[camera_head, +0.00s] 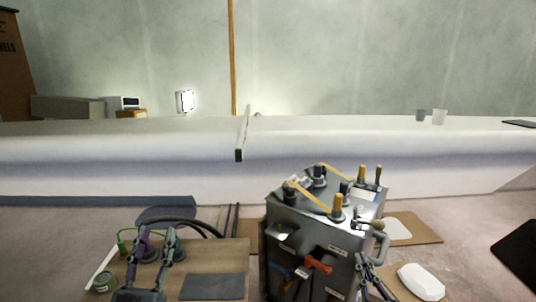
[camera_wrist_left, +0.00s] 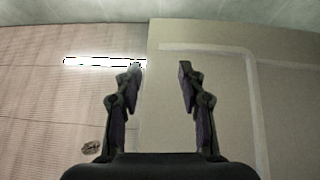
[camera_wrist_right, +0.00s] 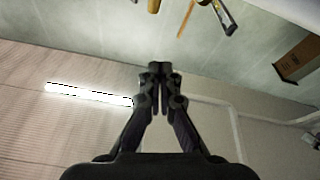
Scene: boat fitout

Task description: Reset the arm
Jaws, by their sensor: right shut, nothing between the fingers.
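My left gripper (camera_head: 158,235) points up in front of the wooden bench at lower left of the head view. In the left wrist view my left gripper (camera_wrist_left: 158,68) has its fingers spread apart, with nothing between them. My right gripper (camera_head: 364,258) is beside the front right of the grey tool caddy (camera_head: 315,240). In the right wrist view my right gripper (camera_wrist_right: 160,68) has its fingertips together and holds nothing. Both wrist cameras look up towards the ceiling and walls.
The wooden bench (camera_head: 236,262) bears a dark grey mat (camera_head: 211,287) and a round green-grey tin (camera_head: 103,283). The caddy holds a red-handled tool (camera_head: 318,265). A white rounded block (camera_head: 421,282) lies at right. The long white hull (camera_head: 100,155) crosses behind.

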